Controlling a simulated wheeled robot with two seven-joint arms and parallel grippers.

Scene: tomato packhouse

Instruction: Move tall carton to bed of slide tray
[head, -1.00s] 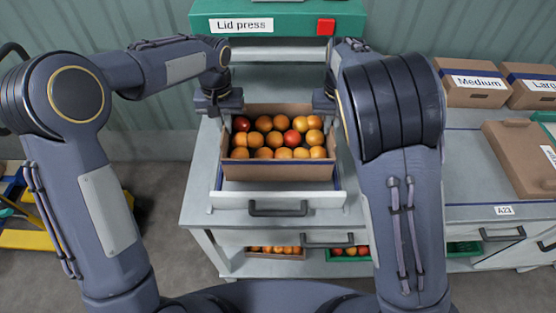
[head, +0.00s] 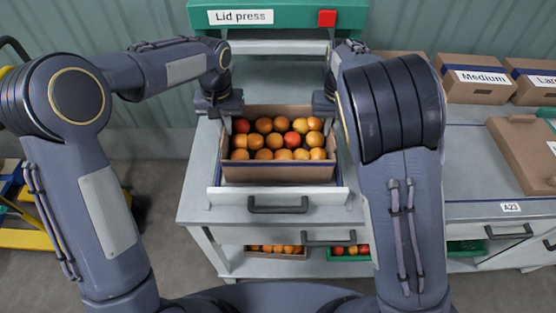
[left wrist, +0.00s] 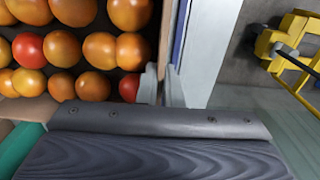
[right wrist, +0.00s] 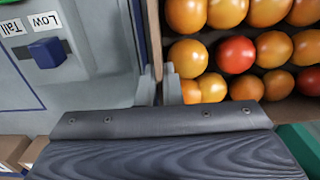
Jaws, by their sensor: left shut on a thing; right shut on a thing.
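The right wrist view shows fingertips (right wrist: 161,88) at the opposite wall.
The green lid press (head: 295,17) stands over the back of the tray. A blue knob (right wrist: 47,53) with Low and Tall labels is on the worktop beside the carton. Closed cartons (head: 475,83) and a brown flat carton (head: 522,150) are at right. Tomato crates sit on the shelf below.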

